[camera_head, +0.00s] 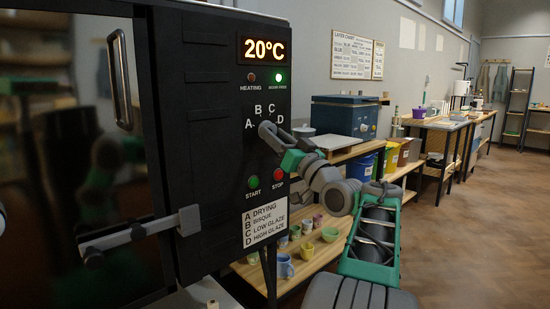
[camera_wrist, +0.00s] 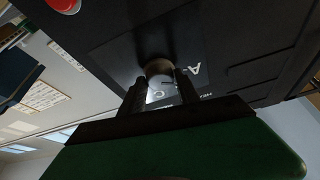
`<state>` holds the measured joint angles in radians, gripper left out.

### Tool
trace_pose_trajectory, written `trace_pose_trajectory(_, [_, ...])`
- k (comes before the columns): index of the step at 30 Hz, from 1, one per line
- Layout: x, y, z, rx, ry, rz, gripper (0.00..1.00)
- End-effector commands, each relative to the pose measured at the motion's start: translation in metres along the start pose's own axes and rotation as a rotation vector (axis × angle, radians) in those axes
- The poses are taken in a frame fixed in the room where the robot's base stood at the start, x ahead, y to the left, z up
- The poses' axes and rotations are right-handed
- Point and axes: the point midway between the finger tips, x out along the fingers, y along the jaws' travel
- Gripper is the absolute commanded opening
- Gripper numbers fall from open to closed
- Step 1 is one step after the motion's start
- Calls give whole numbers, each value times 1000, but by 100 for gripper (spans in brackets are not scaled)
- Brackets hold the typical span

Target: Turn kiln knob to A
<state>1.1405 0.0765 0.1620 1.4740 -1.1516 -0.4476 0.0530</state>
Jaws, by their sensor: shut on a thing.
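The black kiln control panel (camera_head: 222,130) stands at the left in the head view. The letters A, B, C and D arc around the kiln knob, and the display (camera_head: 264,50) reads 20°C. My gripper (camera_head: 268,130) is at the knob and covers most of it in the head view. In the wrist view the round knob (camera_wrist: 158,68) sits between the two dark fingers of my gripper (camera_wrist: 160,85), which is shut on it. The letter A (camera_wrist: 194,70) shows just right of the knob there. The knob's pointer direction cannot be made out.
Green START (camera_head: 253,182) and red STOP (camera_head: 278,174) buttons sit below the knob. The door latch handle (camera_head: 140,232) sticks out at the lower left. A wooden shelf (camera_head: 300,265) with cups stands behind my arm. The floor (camera_head: 480,235) at the right is clear.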

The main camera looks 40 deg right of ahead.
Motion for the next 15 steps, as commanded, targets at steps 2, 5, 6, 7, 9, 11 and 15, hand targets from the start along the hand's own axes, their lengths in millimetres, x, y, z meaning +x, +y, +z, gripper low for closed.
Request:
trace_pose_trajectory(2, [-2, 2, 5, -45, 0, -20, 0])
trace_pose_trajectory(5, [-1, 2, 4, -95, 0, -40, 0])
trace_pose_trajectory(6, [-1, 2, 3, -110, 0, -47, 0])
trace_pose_trajectory(7, [-1, 2, 3, -121, 0, -52, 0])
trace_pose_trajectory(9, [0, 2, 2, -142, 0, -60, 0])
trace_pose_trajectory(11, [0, 2, 1, -157, 0, -66, 0])
trace_pose_trajectory(15, [0, 2, 0, -176, 0, -73, 0])
